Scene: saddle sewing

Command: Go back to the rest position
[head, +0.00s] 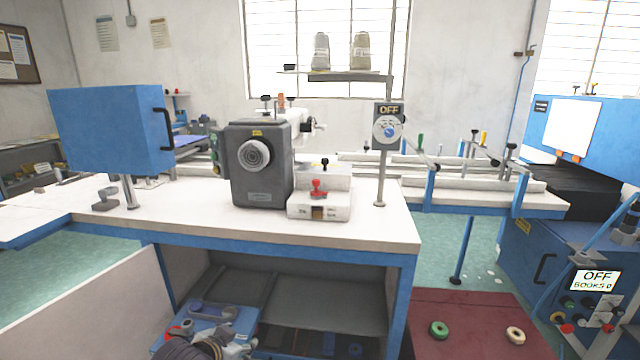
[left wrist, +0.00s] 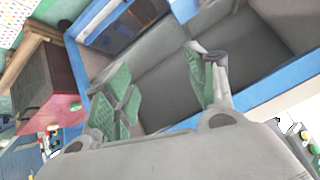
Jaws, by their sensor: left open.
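My left gripper (head: 212,318) is low at the bottom of the head view, in front of the shelf space under the sewing table. It is partly cut off by the frame there. In the left wrist view my left gripper (left wrist: 160,80) is open, with its two green-padded fingers apart and nothing between them. The dark grey shelf (left wrist: 165,90) lies beyond the fingers. My right gripper is in neither view. The sewing machine (head: 258,165) stands on the white table (head: 350,232), above and behind my left gripper.
A blue box with a handle (head: 112,130) stands on the table's left. A post carries an OFF dial (head: 388,131). A dark red surface (head: 470,340) with a green ring (head: 438,330) and a cream ring (head: 515,335) is at lower right. A blue machine (head: 560,262) is at right.

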